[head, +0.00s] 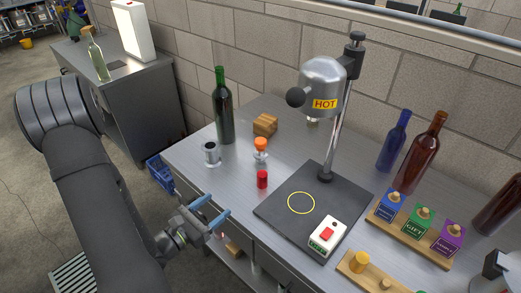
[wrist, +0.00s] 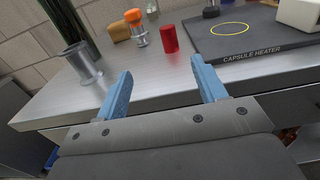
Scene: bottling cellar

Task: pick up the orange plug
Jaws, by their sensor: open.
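The orange plug (head: 261,143) sits on top of a small clear and metallic holder (head: 261,156) on the steel bench. In the wrist view the orange plug (wrist: 133,15) shows beyond my fingers, near the top. My gripper (head: 211,208) has blue fingers and is at the bench's front edge, in front of and to the left of the plug. In the wrist view my gripper (wrist: 161,85) is open, with nothing between its fingers. It is apart from the plug.
A red cylinder (head: 262,179) stands just in front of the plug. A metal cup (head: 212,154), a green bottle (head: 224,108) and a wooden block (head: 265,125) are close by. The capsule heater (head: 280,208) with its hot head (head: 323,85) stands to the right.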

